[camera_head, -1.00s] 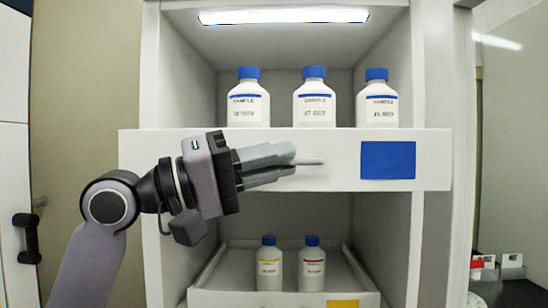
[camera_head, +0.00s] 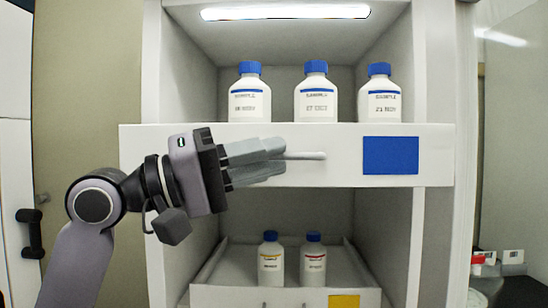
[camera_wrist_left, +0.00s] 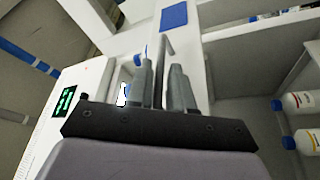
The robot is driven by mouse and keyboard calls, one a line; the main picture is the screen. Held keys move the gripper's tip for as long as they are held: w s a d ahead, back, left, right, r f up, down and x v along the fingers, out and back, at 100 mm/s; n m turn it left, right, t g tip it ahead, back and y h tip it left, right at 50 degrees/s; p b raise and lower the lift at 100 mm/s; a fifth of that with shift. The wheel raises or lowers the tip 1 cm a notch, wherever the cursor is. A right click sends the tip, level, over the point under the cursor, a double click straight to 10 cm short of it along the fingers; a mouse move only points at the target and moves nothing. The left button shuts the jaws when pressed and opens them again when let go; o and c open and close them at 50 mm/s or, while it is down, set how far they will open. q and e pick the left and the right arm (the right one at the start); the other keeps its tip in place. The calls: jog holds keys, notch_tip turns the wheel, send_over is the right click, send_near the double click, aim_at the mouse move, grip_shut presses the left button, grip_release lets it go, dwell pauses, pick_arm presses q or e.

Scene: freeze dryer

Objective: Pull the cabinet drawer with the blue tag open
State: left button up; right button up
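The drawer with the blue tag (camera_head: 391,155) has a wide white front (camera_head: 345,170) across the middle of the head view. Its thin grey handle (camera_head: 307,155) shows only at its right end; the fingers hide the rest. My left gripper (camera_head: 285,160) is in front of the drawer face at the handle. In the left wrist view its two fingers (camera_wrist_left: 163,85) stand apart, with the handle bar (camera_wrist_left: 163,50) running between them. I cannot tell whether they touch it. The blue tag shows there too (camera_wrist_left: 174,17). My right gripper is not in view.
Several white bottles with blue caps (camera_head: 315,98) stand above the drawer front. A lower drawer with a yellow tag (camera_head: 343,301) holds two bottles (camera_head: 270,262). Cabinet side walls (camera_head: 436,80) flank the drawers. A door with a dark handle (camera_head: 30,233) is at far left.

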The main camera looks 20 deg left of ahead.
pick_arm(q)
jog(key=v, duration=0.5)
jog(key=shift+s+a+b, duration=0.2)
jog(key=shift+b, duration=0.2)
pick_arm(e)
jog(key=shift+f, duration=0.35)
pick_arm(q)
jog(key=shift+a, duration=0.1)
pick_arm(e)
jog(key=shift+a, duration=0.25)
